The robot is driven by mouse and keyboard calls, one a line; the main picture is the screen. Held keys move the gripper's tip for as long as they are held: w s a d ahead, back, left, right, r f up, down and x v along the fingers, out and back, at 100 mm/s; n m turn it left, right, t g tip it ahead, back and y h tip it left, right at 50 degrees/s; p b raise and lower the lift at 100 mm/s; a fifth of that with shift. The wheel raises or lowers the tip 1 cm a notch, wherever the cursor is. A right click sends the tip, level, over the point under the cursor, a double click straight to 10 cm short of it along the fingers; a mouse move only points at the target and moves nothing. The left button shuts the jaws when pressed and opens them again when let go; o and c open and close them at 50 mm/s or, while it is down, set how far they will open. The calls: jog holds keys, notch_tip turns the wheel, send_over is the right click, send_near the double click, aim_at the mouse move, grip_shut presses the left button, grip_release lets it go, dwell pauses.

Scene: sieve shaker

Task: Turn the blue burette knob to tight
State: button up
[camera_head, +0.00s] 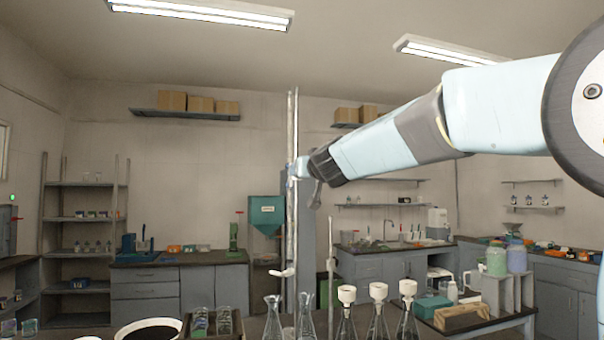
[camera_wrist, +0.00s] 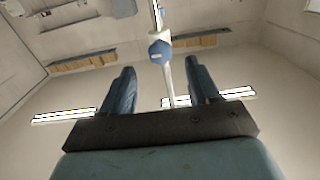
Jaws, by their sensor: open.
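The blue knob (camera_wrist: 159,51) shows in the wrist view as a rounded blue piece with a pale mark on its face. It sits on the white burette (camera_wrist: 167,80), between and just beyond my fingertips. My gripper (camera_wrist: 161,67) is open, one finger on each side, with visible gaps to the knob. In the head view the burette (camera_head: 290,125) stands upright, left of my arm's end. My gripper (camera_head: 308,178) is at the burette at mid-height there. The knob is small and partly hidden in that view, and its turn position cannot be told.
Two conical flasks (camera_head: 272,318) and several funnel-topped flasks (camera_head: 378,312) stand close below, around the burette's foot. A dark-filled round bowl (camera_head: 148,331) and a rack (camera_head: 215,323) are at the lower left. The space above the flasks around my arm is clear.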

jog(key=shift+x, duration=2.7)
jog(key=c, duration=1)
jog(key=shift+w+d+f+m, duration=0.1)
jog(key=shift+m, duration=2.9)
jog(key=shift+s+d+f+m, duration=0.1)
jog(key=shift+d+m, duration=0.05)
jog(key=shift+m, duration=2.85)
jog(key=shift+w+d+f+m, duration=0.1)
jog(key=shift+m, duration=2.9)
